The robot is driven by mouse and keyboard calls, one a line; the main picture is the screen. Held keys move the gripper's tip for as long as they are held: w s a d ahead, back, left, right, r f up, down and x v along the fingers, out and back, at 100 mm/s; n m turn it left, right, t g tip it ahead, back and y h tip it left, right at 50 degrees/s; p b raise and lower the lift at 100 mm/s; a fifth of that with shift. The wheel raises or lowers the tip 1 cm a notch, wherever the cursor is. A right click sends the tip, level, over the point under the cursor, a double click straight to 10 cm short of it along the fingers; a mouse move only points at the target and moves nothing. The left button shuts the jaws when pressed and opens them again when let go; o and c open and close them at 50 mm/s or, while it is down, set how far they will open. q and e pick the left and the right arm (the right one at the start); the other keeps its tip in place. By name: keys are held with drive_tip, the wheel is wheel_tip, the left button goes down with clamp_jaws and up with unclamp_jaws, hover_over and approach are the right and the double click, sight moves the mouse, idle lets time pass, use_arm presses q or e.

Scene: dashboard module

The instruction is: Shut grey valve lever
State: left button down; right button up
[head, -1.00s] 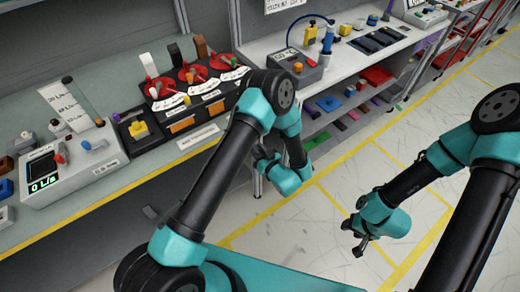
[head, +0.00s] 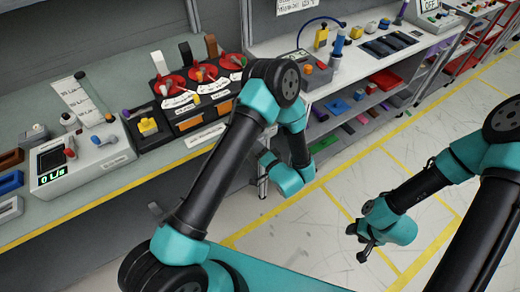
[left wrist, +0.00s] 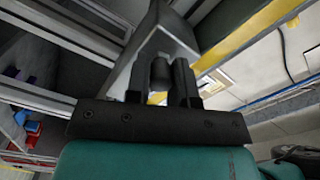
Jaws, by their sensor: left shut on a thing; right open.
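The valve module stands on the left bench with several red valves in a row. All three levers stand upright. My left gripper (head: 265,160) hangs low in front of the bench edge, apart from the levers. In the left wrist view its fingers (left wrist: 161,82) are shut on a small dark thing I cannot identify. My right gripper (head: 367,246) is open and empty above the floor at right.
A grey box with a green display (head: 52,160) and a yellow-knobbed panel (head: 148,125) stand left of the valves. A second bench with a blue-handled tool (head: 338,42) and shelves of parts is behind. The floor (head: 300,230) is clear.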

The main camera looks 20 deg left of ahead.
use_arm(q)
drive_tip(key=shift+r+m, duration=0.45)
drive_tip(key=shift+m, duration=0.45)
drive_tip(key=c, duration=1)
unclamp_jaws()
drive_tip(key=v, duration=1.7)
drive_tip(key=shift+s+d+f, duration=0.1)
drive_tip(key=shift+s, duration=0.05)
